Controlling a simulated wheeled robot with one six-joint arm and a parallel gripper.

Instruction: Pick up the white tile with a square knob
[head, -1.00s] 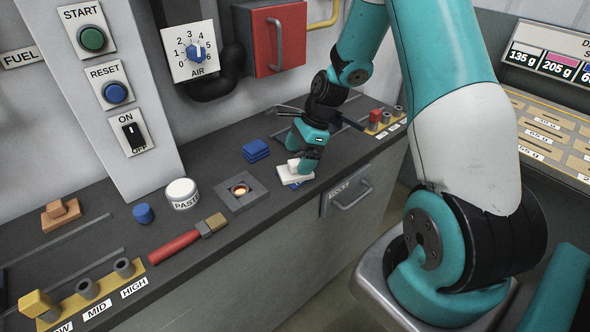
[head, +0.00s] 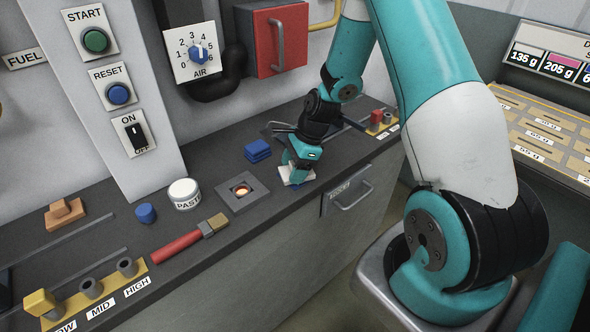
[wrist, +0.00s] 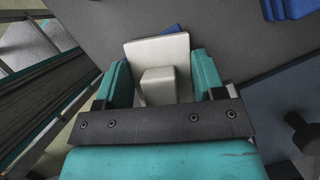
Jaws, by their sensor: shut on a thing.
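The white tile with a square knob (wrist: 157,49) sits between the two teal fingers of my gripper (wrist: 160,75) in the wrist view, its knob facing the camera. My gripper is shut on the tile, with a finger at each side. In the head view my gripper (head: 298,170) points down at the counter's front edge and hides most of the tile (head: 287,179). A bit of blue (wrist: 172,29) shows at the tile's edge in the wrist view, apparently under it. I cannot tell whether the tile is clear of what is below.
A stack of blue tiles (head: 257,150) stands behind and left of my gripper. A grey square plate with a glowing hole (head: 242,191) lies to the left, with the paste jar (head: 184,193) and a red-handled brush (head: 177,244) beyond. A drawer handle (head: 352,199) sticks out below right.

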